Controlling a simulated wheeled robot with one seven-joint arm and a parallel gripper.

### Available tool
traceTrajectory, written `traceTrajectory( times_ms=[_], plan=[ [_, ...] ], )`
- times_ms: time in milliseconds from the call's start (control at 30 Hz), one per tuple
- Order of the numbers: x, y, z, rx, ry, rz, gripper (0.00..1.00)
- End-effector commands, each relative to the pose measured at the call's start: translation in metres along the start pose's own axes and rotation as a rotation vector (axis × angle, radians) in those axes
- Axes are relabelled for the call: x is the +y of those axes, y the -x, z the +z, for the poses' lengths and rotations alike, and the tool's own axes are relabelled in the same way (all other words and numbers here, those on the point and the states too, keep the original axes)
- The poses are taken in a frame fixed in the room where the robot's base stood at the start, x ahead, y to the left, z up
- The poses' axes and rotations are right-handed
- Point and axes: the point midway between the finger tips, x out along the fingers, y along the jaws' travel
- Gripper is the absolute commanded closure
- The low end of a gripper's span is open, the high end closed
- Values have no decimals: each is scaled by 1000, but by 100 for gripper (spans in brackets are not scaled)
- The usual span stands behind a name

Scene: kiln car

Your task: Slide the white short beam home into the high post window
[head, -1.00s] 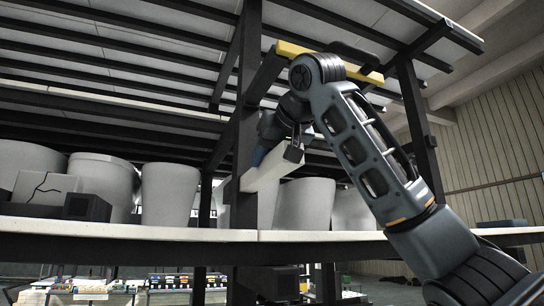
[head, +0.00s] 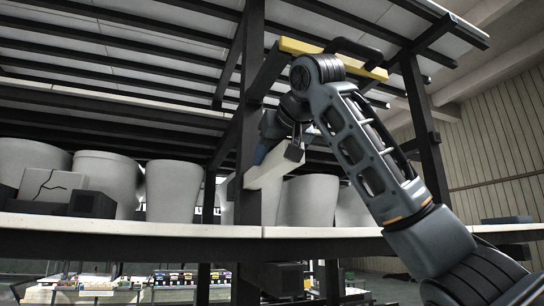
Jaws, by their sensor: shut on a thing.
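The white short beam (head: 271,169) lies roughly level, tilted in the picture, beside the dark upright post (head: 249,110). Its left end meets the post at about shelf-pot height. My gripper (head: 292,150) is shut on the beam from above and behind, near its middle. The gripper's fingers are partly hidden by the wrist and arm. The window in the post is not clearly visible; the beam's end covers that area, and I cannot tell how deep it sits.
Large pale pots (head: 173,190) stand along the white shelf (head: 130,225). A yellow bar (head: 298,47) runs overhead behind my arm. Dark roof beams hang close above. A cracked white block (head: 45,187) and a dark block (head: 92,204) sit at the left.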

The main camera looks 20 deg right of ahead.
Motion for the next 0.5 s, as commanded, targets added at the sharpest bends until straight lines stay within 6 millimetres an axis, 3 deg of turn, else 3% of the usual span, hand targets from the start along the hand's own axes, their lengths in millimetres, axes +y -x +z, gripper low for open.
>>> traceTrajectory(
  times_ms=[500],
  plan=[
    [0,-9,-7,7,-2,0,100]
  ],
)
